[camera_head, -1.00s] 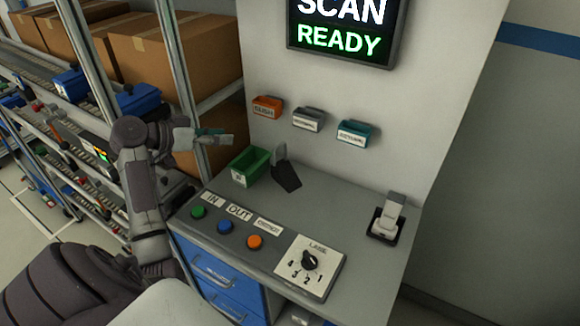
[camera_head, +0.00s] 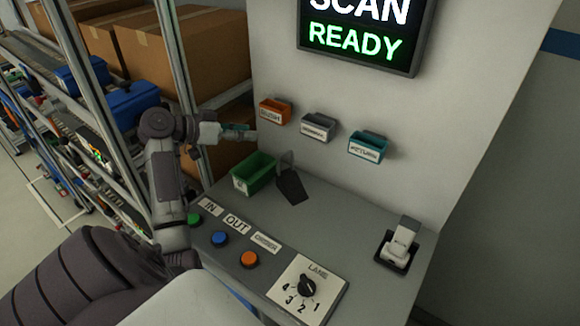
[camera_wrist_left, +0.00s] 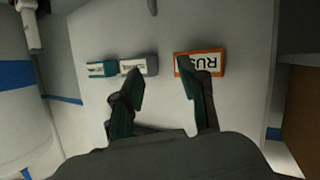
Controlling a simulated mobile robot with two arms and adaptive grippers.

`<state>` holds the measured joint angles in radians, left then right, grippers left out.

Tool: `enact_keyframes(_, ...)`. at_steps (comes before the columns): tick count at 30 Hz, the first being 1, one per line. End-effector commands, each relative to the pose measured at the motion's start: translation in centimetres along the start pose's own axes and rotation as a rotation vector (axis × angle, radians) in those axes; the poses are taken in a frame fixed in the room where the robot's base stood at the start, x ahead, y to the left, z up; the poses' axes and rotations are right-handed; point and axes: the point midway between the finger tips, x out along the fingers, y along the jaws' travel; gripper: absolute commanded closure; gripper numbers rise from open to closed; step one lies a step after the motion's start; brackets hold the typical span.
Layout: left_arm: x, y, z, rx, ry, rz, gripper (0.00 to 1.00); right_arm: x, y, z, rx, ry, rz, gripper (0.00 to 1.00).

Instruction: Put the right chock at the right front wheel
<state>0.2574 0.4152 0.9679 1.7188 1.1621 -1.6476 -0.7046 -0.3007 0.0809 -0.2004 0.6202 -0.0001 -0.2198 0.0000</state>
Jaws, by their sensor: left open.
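Neither a chock nor a wheel shows in these views. My left gripper (camera_head: 238,131) is above the left end of the desk, near the green bin and to the left of the orange tray. In the left wrist view my left gripper (camera_wrist_left: 163,86) has its two fingers spread apart with nothing between them. Beyond the fingers are the wall and its small trays. My right gripper is not in view.
A control desk (camera_head: 345,225) carries buttons, a lane dial (camera_head: 306,287), a green bin (camera_head: 252,173), a dark tag (camera_head: 292,187) and a white device (camera_head: 400,243). Orange (camera_head: 275,111), grey (camera_head: 318,127) and teal (camera_head: 368,146) trays hang above. Left is a rack with cartons (camera_head: 185,55).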

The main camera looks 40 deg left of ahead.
Motion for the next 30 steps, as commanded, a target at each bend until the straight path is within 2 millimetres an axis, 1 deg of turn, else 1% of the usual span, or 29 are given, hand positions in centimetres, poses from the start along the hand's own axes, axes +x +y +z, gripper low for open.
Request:
enact_keyframes(1,0.3,-0.2,0.8,0.0,0.0,0.0,0.58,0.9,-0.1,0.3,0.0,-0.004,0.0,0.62)
enact_keyframes(4,0.9,-0.5,2.2,0.0,0.0,0.0,0.58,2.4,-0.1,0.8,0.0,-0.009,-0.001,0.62)
enact_keyframes(9,2.0,-1.0,4.8,0.0,0.0,0.0,0.58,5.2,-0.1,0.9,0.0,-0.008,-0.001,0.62)
enact_keyframes(12,2.5,-1.3,6.0,0.0,0.0,0.0,0.58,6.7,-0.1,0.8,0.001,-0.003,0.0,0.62)
enact_keyframes(15,2.8,-1.5,6.8,0.0,0.0,0.0,0.58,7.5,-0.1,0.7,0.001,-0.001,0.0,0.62)
enact_keyframes(17,3.1,-1.5,6.8,0.0,0.001,0.001,0.58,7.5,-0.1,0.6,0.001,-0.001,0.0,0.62)
enact_keyframes(20,4.1,-1.4,6.7,-0.004,0.001,0.004,0.58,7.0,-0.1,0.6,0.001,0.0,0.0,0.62)
enact_keyframes(27,8.8,-1.2,6.4,-0.002,0.001,0.005,0.58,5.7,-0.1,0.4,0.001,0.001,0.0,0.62)
enact_keyframes(30,10.3,-1.3,6.4,-0.003,0.002,0.003,0.58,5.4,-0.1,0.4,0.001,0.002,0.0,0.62)
